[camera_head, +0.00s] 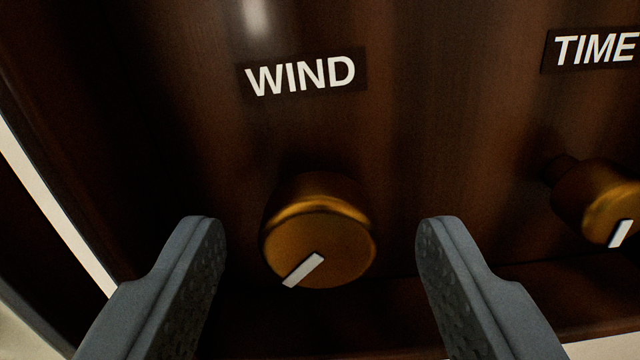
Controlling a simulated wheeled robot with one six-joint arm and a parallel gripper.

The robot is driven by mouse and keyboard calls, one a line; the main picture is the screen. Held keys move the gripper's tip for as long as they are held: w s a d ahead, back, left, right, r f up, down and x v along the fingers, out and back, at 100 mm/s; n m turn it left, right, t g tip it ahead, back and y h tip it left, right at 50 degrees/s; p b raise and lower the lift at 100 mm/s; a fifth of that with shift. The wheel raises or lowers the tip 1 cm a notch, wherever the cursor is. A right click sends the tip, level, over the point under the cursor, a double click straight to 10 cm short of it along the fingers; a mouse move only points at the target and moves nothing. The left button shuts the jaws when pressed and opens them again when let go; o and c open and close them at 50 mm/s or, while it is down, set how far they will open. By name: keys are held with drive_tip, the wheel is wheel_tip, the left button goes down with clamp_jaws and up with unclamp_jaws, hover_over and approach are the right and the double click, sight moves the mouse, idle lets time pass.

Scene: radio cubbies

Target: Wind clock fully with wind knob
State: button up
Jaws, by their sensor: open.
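The wind knob (318,235) is a round brass-coloured knob on the dark brown wooden clock front (430,130), below a label reading WIND (301,76). Its white mark points to the lower left. My gripper (320,255) is open, with one grey padded finger to the left of the knob and one to the right. There are gaps between both fingers and the knob in this view. The fingers appear nearer the camera, and I cannot tell how far their tips are from the panel.
A second brass knob (598,203) with a white mark sticks out at the right, below a label reading TIME (596,49). It lies a little to the right of my right finger. A pale edge (55,210) runs along the left side of the wooden panel.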

drive_tip(key=shift+w, duration=0.6)
drive_tip(key=shift+c, duration=0.2)
drive_tip(key=c, duration=0.9)
drive_tip(key=shift+m, duration=0.7)
drive_tip(key=o, duration=0.9)
drive_tip(key=shift+o, duration=0.2)
